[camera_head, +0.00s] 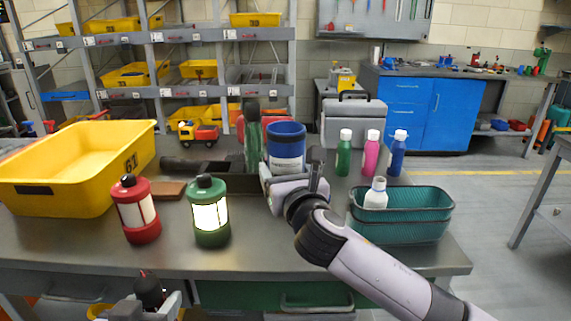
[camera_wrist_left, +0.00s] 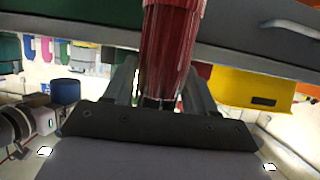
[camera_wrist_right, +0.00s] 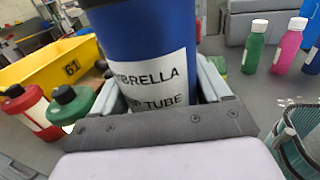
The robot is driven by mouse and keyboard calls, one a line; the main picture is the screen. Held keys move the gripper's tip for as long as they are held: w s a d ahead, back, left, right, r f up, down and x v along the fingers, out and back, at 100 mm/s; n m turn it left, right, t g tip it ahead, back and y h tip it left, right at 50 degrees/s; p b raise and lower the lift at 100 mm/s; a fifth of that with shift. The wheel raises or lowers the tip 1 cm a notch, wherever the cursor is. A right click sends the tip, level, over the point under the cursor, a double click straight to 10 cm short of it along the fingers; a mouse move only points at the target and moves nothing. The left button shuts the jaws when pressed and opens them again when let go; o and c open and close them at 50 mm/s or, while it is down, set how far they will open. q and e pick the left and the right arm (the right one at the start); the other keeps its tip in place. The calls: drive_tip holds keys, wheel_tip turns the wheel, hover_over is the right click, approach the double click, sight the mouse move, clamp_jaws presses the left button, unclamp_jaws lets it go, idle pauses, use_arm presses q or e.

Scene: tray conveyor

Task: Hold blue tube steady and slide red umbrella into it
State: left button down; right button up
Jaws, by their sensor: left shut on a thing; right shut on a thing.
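The blue tube (camera_head: 286,148) stands upright over the bench in the head view, with its open dark top facing up. My right gripper (camera_head: 288,180) is shut on it from the near side. In the right wrist view the tube (camera_wrist_right: 150,45) fills the space between the fingers, and its white label reads UMBRELLA and TUBE. My left gripper (camera_wrist_left: 160,85) is shut on the red umbrella (camera_wrist_left: 170,40), whose folded red cloth rises between the fingers. In the head view the left arm shows only at the bottom edge, low in front of the bench and apart from the tube.
A yellow bin (camera_head: 60,190) is at left. Teal baskets (camera_head: 425,200) are at right, with several bottles behind. A grey toolbox (camera_head: 352,125) stands at the back.

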drive_tip(key=shift+f+b, duration=2.4)
drive_tip(key=shift+f, duration=2.45)
drive_tip(key=shift+f, duration=0.25)
drive_tip(key=o, duration=0.9)
drive_tip(key=shift+o, duration=0.2)
drive_tip(key=c, duration=0.9)
drive_tip(key=shift+c, duration=0.2)
